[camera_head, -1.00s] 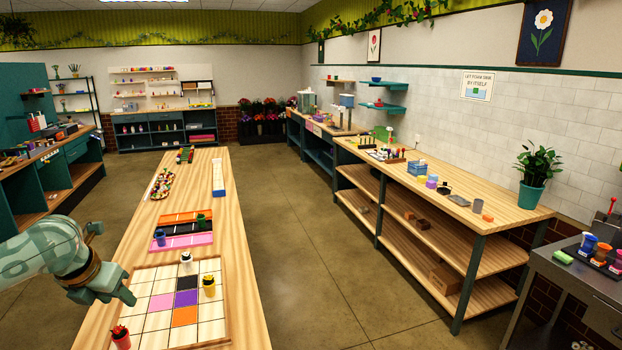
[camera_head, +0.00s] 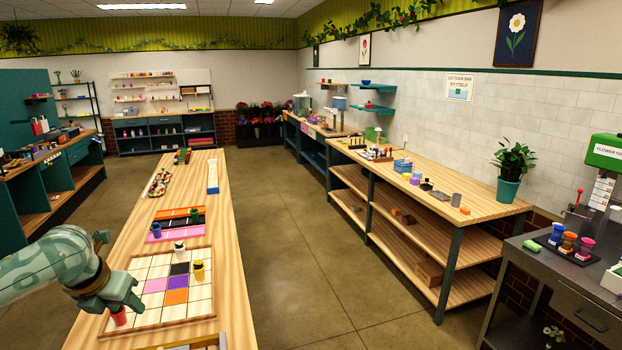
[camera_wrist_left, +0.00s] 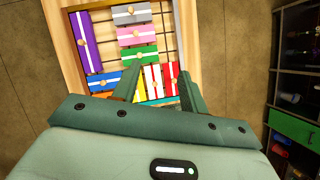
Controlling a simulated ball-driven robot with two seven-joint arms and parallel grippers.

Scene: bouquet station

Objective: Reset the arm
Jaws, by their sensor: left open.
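My left gripper (camera_head: 122,272) comes in from the left in the head view, over the near left part of the table. It is open. In the left wrist view its two fingers (camera_wrist_left: 158,75) stand apart with nothing held between them. Beyond them lies a wooden tray (camera_wrist_left: 62,45) of coloured pieces: a purple bar (camera_wrist_left: 85,43), a green one (camera_wrist_left: 138,56), a blue one (camera_wrist_left: 100,82) and several others. The fingertips overlap the tray's pieces in the picture; I cannot tell the height between them. My right gripper is not in view.
In the head view a gridded board (camera_head: 200,311) lies beside the gripper, with a white pot (camera_head: 179,248), a yellow pot (camera_head: 199,271) and a red pot (camera_head: 119,317) close to the gripper. Coloured strips lie farther back. Open floor (camera_head: 295,260) separates this table from the right workbench (camera_head: 430,200).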

